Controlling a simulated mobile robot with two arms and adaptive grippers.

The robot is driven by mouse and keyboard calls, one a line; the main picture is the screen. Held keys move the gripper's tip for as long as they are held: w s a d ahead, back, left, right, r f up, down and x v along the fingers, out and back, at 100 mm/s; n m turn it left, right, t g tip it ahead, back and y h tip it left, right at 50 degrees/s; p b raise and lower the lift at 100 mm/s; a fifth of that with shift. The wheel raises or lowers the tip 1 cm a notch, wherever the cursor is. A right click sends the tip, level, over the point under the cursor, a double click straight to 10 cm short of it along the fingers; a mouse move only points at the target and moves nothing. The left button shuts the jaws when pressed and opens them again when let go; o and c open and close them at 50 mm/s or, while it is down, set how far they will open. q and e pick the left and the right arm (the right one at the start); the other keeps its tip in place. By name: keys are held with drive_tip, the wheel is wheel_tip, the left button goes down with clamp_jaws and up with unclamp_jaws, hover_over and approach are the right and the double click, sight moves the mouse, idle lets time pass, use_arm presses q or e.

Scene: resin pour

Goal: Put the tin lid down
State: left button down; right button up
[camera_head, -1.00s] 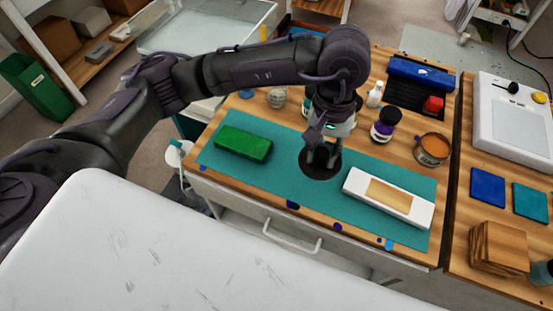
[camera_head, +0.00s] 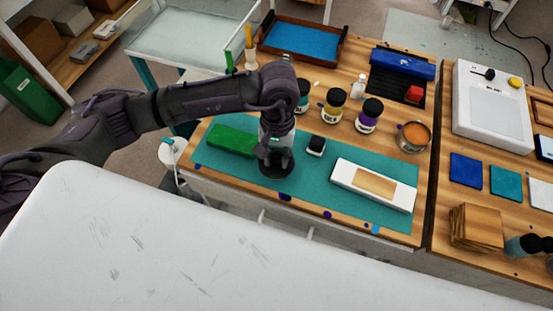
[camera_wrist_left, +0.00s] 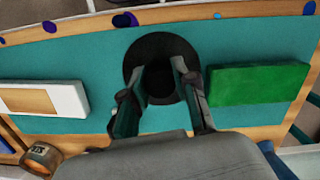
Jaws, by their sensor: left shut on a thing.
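The tin lid is a round black disc (camera_head: 277,170) with a darker round centre, held low over the teal mat (camera_head: 320,197) between the green block and the white board. In the left wrist view the lid (camera_wrist_left: 135,62) lies at the fingertips. My left gripper (camera_head: 275,155) points down and is shut on it; the fingers (camera_wrist_left: 158,88) reach the darker centre. I cannot tell whether the lid touches the mat. An open tin with orange contents (camera_head: 413,135) stands at the right, apart from the lid. My right gripper is not in view.
A green block (camera_head: 231,140) lies left of the lid, a white board with a tan patch (camera_head: 373,185) right. A small dark item (camera_head: 316,145) stands close behind. Yellow (camera_head: 333,105) and purple (camera_head: 368,115) labelled bottles stand farther back. The mat's front strip is clear.

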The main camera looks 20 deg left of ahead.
sight(276, 165)
use_arm(q)
wheel_tip(276, 165, down, 3)
drive_tip(key=shift+f+p, duration=0.15)
drive_tip(key=shift+p, duration=0.4)
drive_tip(key=shift+f, duration=0.1)
drive_tip(key=shift+f+b, duration=0.2)
drive_tip(key=shift+b, duration=0.2)
drive_tip(key=c, duration=0.9)
unclamp_jaws()
drive_tip(key=shift+r, duration=0.1)
